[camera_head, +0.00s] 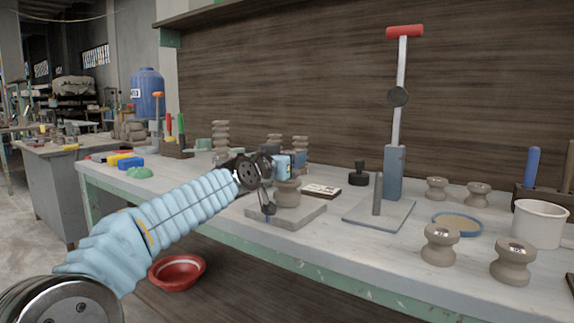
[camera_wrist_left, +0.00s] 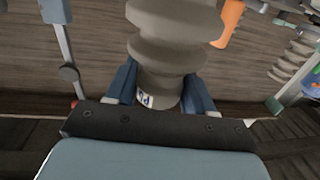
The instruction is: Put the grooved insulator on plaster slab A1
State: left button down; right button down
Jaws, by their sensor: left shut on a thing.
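My left gripper (camera_head: 287,170) is shut on a grey-brown grooved insulator (camera_head: 288,193). In the left wrist view the insulator (camera_wrist_left: 170,40) stands between the blue fingers (camera_wrist_left: 160,88), with a small blue-and-white label near them. In the head view its lower part shows below the gripper, over a flat grey slab (camera_head: 308,216) on the bench. The insulator looks upright; I cannot tell whether its base touches the slab. The gripper hides its upper part. No slab label is readable. My right gripper is not in view.
Several ribbed insulators (camera_head: 220,140) stand behind. A red-topped stand (camera_head: 395,170) is to the right, with spool-shaped insulators (camera_head: 438,245), a blue ring (camera_head: 456,224) and a white pot (camera_head: 539,223) beyond. A dark box (camera_head: 322,191) lies behind the slab. The bench's front edge is close.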

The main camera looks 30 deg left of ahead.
pick_arm(q)
jog(key=shift+r, duration=0.1)
jog(key=shift+c, duration=2.1)
grip_release()
jog(key=shift+f, duration=0.2)
jog(key=shift+r, duration=0.1)
jog(key=shift+s+r, duration=0.1)
jog(key=shift+r, duration=0.05)
jog(key=s+b, duration=0.5)
jog(key=s, duration=0.7)
jog(key=shift+d, duration=0.35)
